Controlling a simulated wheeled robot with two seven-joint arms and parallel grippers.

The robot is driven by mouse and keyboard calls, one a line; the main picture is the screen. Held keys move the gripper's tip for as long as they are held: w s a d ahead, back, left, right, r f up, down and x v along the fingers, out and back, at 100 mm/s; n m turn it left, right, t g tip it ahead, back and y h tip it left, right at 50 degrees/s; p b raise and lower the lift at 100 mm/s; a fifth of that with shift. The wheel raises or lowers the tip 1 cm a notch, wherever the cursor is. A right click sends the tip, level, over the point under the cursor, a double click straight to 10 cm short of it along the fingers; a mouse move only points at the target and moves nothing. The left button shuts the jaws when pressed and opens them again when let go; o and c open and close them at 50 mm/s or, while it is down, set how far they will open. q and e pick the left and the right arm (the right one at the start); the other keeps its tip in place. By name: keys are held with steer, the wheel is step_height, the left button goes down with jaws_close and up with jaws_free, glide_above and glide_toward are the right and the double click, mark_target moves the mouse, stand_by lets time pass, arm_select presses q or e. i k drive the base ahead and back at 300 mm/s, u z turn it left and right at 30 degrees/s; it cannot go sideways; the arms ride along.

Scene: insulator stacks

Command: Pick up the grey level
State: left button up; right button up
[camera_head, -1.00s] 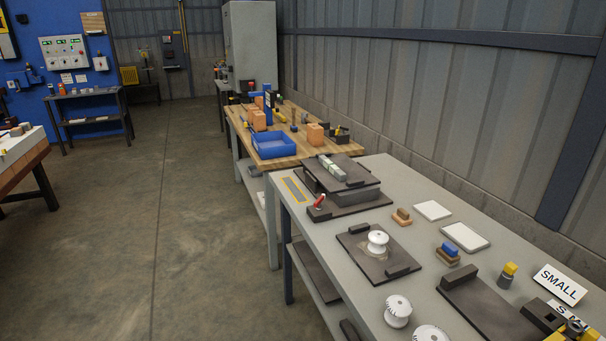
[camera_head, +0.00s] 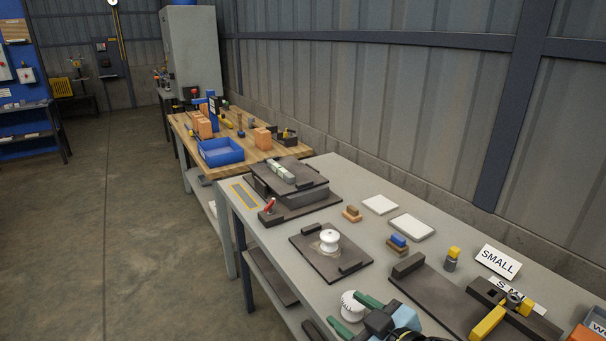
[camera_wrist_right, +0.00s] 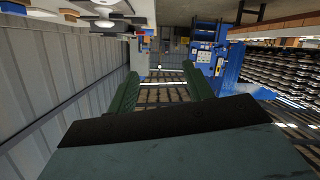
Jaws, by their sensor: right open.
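A grey bar with pale sections, which looks like the level (camera_head: 281,170), lies on top of a dark raised plate (camera_head: 310,180) at the far end of the grey bench. Its details are too small to make out. My right gripper (camera_head: 343,307) is low in the head view, at the near part of the bench, well apart from the bar. Its two green fingers are spread and empty; they also show spread in the right wrist view (camera_wrist_right: 161,70). I cannot make out the level in the wrist view. My left gripper is not in view.
A white insulator (camera_head: 330,238) stands on a dark plate; another (camera_head: 351,303) is beside my right fingers. A red-handled item (camera_head: 269,206) and a yellow-outlined mark (camera_head: 244,194) lie near the raised plate. White pads (camera_head: 411,227) and small blocks (camera_head: 398,242) lie along the wall side.

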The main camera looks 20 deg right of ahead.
mark_target(283, 173)
steer(key=z, duration=0.1)
steer(key=i, duration=2)
